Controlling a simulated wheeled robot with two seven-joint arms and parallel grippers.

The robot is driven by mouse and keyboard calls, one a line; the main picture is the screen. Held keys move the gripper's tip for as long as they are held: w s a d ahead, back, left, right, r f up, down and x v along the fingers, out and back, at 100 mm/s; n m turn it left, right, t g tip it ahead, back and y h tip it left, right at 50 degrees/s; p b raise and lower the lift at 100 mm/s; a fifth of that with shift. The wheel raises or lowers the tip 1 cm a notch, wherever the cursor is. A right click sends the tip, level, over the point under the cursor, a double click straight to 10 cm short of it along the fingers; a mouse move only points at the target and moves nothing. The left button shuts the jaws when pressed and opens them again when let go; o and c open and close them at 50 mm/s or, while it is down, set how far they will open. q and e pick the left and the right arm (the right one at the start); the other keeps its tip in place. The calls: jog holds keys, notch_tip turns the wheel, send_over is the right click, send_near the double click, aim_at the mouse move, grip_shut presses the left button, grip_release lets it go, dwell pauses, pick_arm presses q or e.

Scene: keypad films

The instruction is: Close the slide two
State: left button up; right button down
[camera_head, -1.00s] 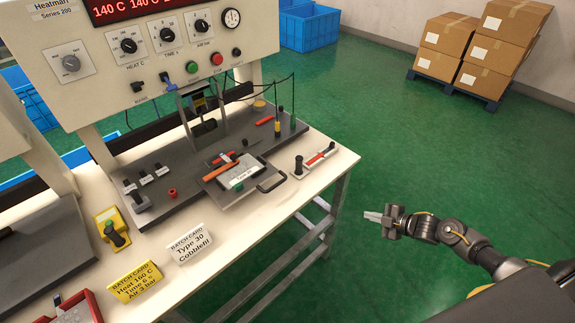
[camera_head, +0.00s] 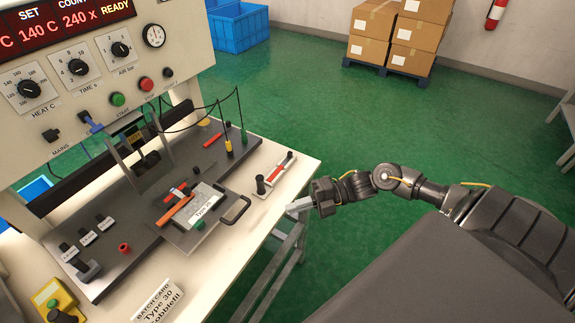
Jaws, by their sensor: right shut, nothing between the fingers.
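The slide (camera_head: 180,242) is a flat grey plate with a black loop handle (camera_head: 236,210) at its front right. It sticks out from the dark press bed (camera_head: 115,268) toward the bench's front edge, clear of the press head (camera_head: 146,160). On it lie a pale piece labelled "Type 30" (camera_head: 205,205), an orange-red strip (camera_head: 174,211) and a green knob (camera_head: 198,225). My right gripper (camera_head: 292,208) is shut and empty, off the bench's right edge, to the right of the handle and apart from it. My left gripper is out of view.
A white batch card (camera_head: 160,302) and yellow button box (camera_head: 55,300) stand in front. The press display (camera_head: 62,32) reads READY. Green floor (camera_head: 330,120) is open at right.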

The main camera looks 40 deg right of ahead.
jog(key=p, duration=0.2)
send_near(240, 216)
jog(key=s+a, duration=0.2)
jog(key=w, duration=0.1)
jog(key=w+a+p, duration=0.1)
jog(key=w+a, duration=0.1)
jog(key=shift+w+a+f+p, duration=0.1)
jog(key=shift+f+p, duration=0.2)
jog(key=shift+w+a+f, duration=0.1)
jog(key=shift+w, duration=0.2)
jog(key=shift+w+a+f, duration=0.1)
